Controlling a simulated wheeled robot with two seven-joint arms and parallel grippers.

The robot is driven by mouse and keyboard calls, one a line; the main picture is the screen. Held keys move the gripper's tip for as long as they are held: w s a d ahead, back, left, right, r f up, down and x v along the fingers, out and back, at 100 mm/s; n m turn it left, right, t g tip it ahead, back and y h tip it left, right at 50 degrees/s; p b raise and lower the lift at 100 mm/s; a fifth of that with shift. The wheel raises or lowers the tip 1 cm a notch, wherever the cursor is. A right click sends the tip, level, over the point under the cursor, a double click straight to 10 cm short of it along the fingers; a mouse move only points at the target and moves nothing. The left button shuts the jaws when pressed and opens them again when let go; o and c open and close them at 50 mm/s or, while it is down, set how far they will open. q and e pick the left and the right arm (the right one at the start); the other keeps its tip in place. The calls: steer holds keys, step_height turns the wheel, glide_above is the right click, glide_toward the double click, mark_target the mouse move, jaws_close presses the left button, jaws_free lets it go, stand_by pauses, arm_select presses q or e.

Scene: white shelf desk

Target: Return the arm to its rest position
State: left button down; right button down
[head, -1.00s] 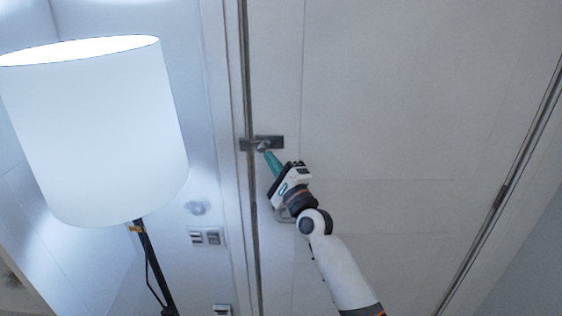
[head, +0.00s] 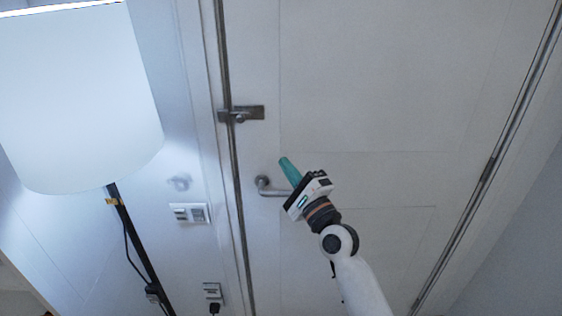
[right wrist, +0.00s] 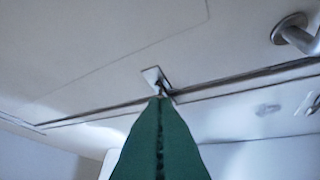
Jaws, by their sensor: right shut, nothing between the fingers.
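My right gripper (head: 286,163) has green fingers and shows in front of the white door (head: 370,90) in the head view. Its fingers are shut together with nothing between them. The fingertips are below and right of the metal bolt latch (head: 241,114) and apart from it. The gripper partly covers the right end of the lever handle (head: 272,190). In the right wrist view the closed green fingers (right wrist: 159,105) fill the lower middle, with the latch (right wrist: 154,80) beyond their tips. My left gripper is not in view.
A white lamp shade (head: 75,100) on a dark pole (head: 135,240) stands at the left. Wall switches (head: 189,213) and a socket (head: 212,292) are on the wall left of the door frame. The space right of my right arm is clear in front of the door.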

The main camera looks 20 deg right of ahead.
steer(key=shift+a, duration=0.1)
stand_by(0.3)
step_height(320, 180, down, 32)
steer(key=s+n+g+h, duration=0.3)
steer(key=n+g, duration=0.3)
steer(key=g, duration=0.1)
steer(key=s+d+f+n+g, duration=0.1)
steer(key=s+f+n+g, duration=0.2)
steer(key=s+f, duration=0.55)
steer(key=s+d+f+n+g, duration=0.1)
steer(key=s+f+n+g, duration=0.15)
steer(key=s+f, duration=0.65)
steer(key=s+d+f+n+g+h, duration=0.1)
steer(key=s+f+n+g, duration=0.1)
steer(key=s+f, duration=0.4)
steer(key=s+d+f+n+g, duration=0.1)
steer(key=s+f+n+g, duration=0.2)
steer(key=s, duration=1.2)
steer(key=s+d+f+n+g+h, duration=0.1)
steer(key=s+f+n, duration=0.4)
steer(key=s+f, duration=0.5)
steer(key=shift+s+g+h, duration=0.25)
steer(key=shift+g+h, duration=0.05)
steer(key=shift+g, duration=0.45)
